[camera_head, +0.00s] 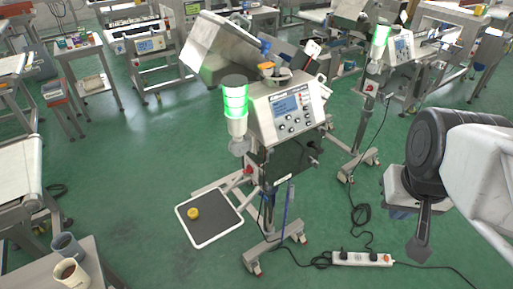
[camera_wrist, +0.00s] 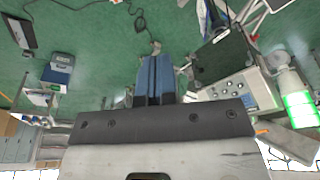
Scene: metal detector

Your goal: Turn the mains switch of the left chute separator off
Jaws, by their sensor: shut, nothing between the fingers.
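The nearer, left chute separator (camera_head: 288,105) stands in the middle of the head view, with a grey control panel, a lit display and a tilted metal chute above. Its signal lamp (camera_head: 235,100) glows green. A dark knob-like part (camera_head: 314,147) shows on the right side of its housing; I cannot tell if this is the mains switch or its position. In the wrist view the separator's panel (camera_wrist: 235,88) appears upside down at right. My gripper (camera_head: 419,250) is shut and empty, pointing down in free air right of the separator; its fingers also show in the wrist view (camera_wrist: 155,72).
A second separator (camera_head: 400,48) with a green lamp stands behind to the right. A power strip (camera_head: 362,259) with cables lies on the floor between the separator and my arm. A black-topped platform (camera_head: 215,222) holds a yellow round object. Open green floor lies left.

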